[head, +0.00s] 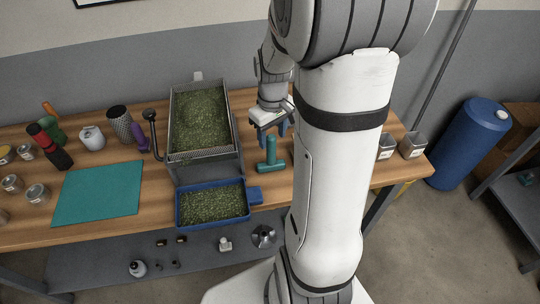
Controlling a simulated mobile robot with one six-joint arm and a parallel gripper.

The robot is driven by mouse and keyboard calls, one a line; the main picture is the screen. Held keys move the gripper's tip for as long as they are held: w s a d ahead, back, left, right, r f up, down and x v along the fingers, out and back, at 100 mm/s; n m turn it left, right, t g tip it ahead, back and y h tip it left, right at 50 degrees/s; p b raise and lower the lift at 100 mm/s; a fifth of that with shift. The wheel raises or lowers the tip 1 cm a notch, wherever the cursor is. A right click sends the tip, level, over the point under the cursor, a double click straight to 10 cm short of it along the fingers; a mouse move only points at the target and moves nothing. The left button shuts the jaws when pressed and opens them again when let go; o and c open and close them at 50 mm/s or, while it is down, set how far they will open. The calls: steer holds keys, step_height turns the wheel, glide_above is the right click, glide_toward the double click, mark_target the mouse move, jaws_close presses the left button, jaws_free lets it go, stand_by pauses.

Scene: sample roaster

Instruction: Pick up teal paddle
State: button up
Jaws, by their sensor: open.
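The teal paddle (271,154) is on the wooden table, right of the roaster, with a narrow handle pointing away and a wider bar at the near end. My gripper (273,132) is open, pointing down close to the paddle's far handle end. I cannot tell from this view whether its fingers are around the handle or above it. My arm's white link hides part of the table to the right.
A tall metal-framed tray (236,147) of green beans stands left of the paddle. In front is a blue tray (181,213) of beans. A teal mat (98,192), cans and bottles lie farther left. Tins (412,145) stand right. A blue barrel (468,145) stands on the floor.

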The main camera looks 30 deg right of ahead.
mark_target(271, 149)
steer(key=f, duration=0.5)
steer(key=w+f+p, duration=0.1)
steer(key=f, duration=0.1)
steer(key=shift+d+f, duration=0.15)
steer(key=shift+f, duration=0.05)
steer(key=c, duration=1.1)
